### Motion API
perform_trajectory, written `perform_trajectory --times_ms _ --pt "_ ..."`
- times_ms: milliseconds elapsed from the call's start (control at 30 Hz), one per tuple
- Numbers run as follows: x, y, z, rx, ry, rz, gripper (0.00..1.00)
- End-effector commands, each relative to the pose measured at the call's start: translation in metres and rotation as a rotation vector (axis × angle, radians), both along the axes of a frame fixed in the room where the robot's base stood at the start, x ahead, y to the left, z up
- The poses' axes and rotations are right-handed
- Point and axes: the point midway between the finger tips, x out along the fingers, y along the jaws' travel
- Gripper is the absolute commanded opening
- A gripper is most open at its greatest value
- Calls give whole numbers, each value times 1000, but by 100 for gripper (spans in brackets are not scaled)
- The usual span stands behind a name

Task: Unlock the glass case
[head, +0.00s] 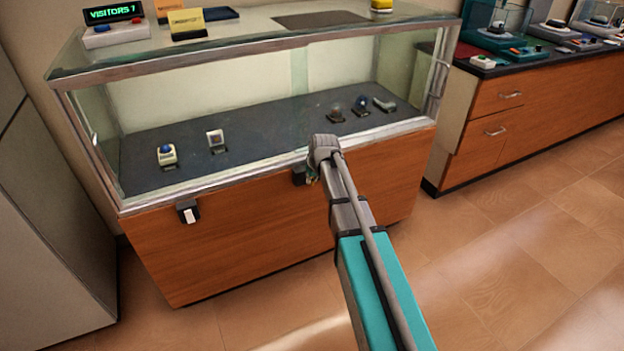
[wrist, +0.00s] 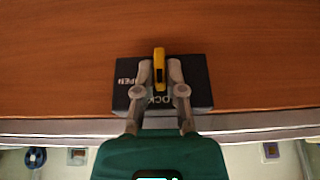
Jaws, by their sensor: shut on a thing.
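The glass case (head: 215,181) has a metal frame and a wooden lower front, and holds several small items. A black lock box (wrist: 203,95) with white lettering, partly readable as "OPEN" and "OCK", is fixed on the wood near the metal edge. A narrow yellow knob or key (wrist: 160,56) stands out from it. My gripper (wrist: 161,76) is shut on this yellow piece, one finger on each side. In the head view the lock box (head: 298,176) is mostly hidden behind my gripper and arm. The glass front appears closed.
A second small black box with a white part (head: 188,212) is on the case front at left. A grey cabinet (head: 40,200) stands at the left. A wooden counter (head: 545,110) with exhibits stands at the right. The floor in front is clear.

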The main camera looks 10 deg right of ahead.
Motion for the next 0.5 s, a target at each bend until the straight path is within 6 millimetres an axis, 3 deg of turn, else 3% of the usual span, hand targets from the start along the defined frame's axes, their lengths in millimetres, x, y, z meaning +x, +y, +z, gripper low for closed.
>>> perform_trajectory --times_ms 500 --pt "2 -4 -4 229 60 0 0"
